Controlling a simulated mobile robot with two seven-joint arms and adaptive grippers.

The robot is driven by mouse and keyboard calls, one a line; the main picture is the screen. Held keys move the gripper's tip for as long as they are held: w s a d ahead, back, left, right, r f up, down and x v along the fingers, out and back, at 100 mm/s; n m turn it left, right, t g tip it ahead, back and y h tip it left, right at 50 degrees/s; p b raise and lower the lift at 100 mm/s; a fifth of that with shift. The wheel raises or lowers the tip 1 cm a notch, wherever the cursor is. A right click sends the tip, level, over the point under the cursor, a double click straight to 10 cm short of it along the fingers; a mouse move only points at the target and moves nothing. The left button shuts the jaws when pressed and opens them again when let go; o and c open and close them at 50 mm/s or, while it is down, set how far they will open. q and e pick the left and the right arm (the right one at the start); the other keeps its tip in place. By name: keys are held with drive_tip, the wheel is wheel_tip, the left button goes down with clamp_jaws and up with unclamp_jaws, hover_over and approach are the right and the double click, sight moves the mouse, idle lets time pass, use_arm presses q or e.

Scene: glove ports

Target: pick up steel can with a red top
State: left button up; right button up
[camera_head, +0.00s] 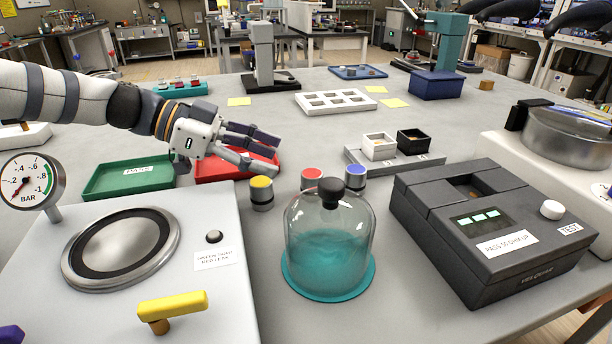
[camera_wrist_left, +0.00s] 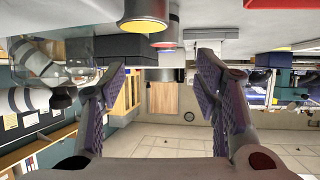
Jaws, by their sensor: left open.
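The steel can with a red top (camera_head: 312,178) stands on the grey bench behind the glass bell jar, which hides part of its lower body. A yellow-topped can (camera_head: 261,194) stands to its left and a blue-topped can (camera_head: 355,178) to its right. My left gripper (camera_head: 276,156) is open and empty, above the red tray, to the left of and beyond the red-topped can. The left wrist view looks upside down; between the open fingers (camera_wrist_left: 162,68) the red-topped can (camera_wrist_left: 163,40) shows partly behind the yellow-topped can (camera_wrist_left: 145,14). My right gripper is not in view.
The bell jar (camera_head: 330,235) on its teal base stands in front of the cans. A red tray (camera_head: 212,172) and green tray (camera_head: 128,180) lie left. A dark tester box (camera_head: 490,230) stands right, a gauge panel (camera_head: 215,290) front left. A small rack (camera_head: 395,160) lies behind.

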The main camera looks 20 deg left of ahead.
sight(307, 174)
use_arm(q)
drive_tip(key=x, duration=0.6)
drive_tip(key=f+x, duration=0.1)
drive_tip(key=x, duration=0.2)
drive_tip(key=shift+w+f+b, duration=0.2)
drive_tip(key=shift+w+b, duration=0.1)
drive_tip(key=shift+b, duration=0.1)
drive_tip(key=shift+r, duration=0.1)
clamp_jaws()
